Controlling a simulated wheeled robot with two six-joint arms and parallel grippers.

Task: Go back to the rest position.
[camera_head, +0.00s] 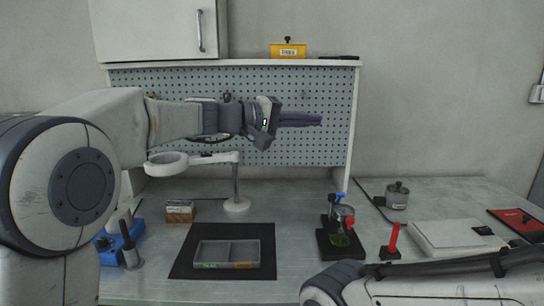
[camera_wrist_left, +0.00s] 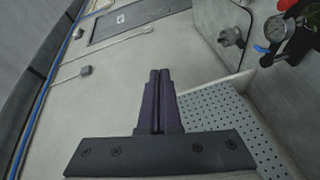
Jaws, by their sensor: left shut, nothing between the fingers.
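My left arm comes in from the left in the head view and stretches right, in front of the pegboard. My left gripper (camera_head: 300,119) is shut and empty, its dark purple fingers pointing right, well above the bench. The same shut fingers show in the left wrist view (camera_wrist_left: 160,78) with nothing between them. My right arm shows only as a link at the lower right of the head view. Its gripper is out of the picture.
A grey tray (camera_head: 227,242) lies on a black mat (camera_head: 186,262). A ring stand (camera_head: 236,205), a small device with a gauge (camera_head: 341,235), a red-handled tool (camera_head: 391,241) and a metal pot (camera_head: 397,196) stand on the bench. A yellow box (camera_head: 288,51) sits on the shelf above.

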